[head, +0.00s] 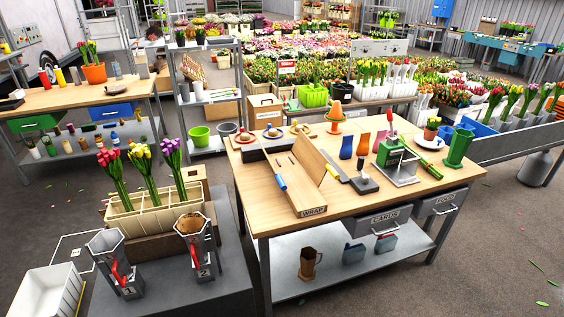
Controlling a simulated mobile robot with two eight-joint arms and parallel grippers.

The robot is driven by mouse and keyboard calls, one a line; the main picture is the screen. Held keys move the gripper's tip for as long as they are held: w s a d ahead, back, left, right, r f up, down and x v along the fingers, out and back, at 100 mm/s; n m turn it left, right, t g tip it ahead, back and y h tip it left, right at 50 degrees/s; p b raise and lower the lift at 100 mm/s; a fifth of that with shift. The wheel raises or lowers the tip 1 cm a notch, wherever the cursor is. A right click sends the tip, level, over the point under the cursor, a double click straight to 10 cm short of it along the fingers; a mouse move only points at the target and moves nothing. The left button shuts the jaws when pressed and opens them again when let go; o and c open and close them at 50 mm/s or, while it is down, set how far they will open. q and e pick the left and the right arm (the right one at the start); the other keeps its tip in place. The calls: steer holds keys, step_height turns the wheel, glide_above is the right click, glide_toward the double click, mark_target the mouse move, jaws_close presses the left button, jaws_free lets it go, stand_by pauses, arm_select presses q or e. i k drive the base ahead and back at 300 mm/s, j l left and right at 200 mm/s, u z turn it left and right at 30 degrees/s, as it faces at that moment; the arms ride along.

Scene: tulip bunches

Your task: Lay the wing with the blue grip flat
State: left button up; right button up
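The wooden wrap stand (313,211), lettered "WRAP" on its front edge, sits near the front middle of the wooden table. The blue grip (281,183) is on its left side, on a pale wooden wing (291,172). I cannot tell this wing's exact tilt at this size. Another wooden panel (310,160) stands up steeply at the middle of the stand, its upper edge slanting down towards the front right. Neither of my grippers shows in the head view.
Right of the stand are a black stamp-like block (365,184) and a green press (391,152). A long tray (264,150) lies behind it. A crate of tulips (152,216) and two metal holders (116,265) stand on the lower left bench. The table's front right top is clear.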

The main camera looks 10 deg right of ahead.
mark_target(281, 183)
steer(key=l+u, duration=0.15)
steer(key=l, duration=1.3)
steer(key=j+z, duration=0.1)
steer(key=z, duration=0.7)
steer(key=j+z, duration=0.4)
steer(key=k+j+z, duration=0.1)
steer(key=j+z, duration=0.35)
steer(key=j, duration=0.2)
steer(key=k+j+z, duration=0.1)
steer(key=j, duration=0.25)
steer(key=k+j, duration=0.1)
steer(key=j, duration=0.25)
steer(key=k+j+z, duration=0.15)
steer(key=j, duration=0.85)
steer(key=i+j, duration=0.1)
steer(key=j, duration=0.5)
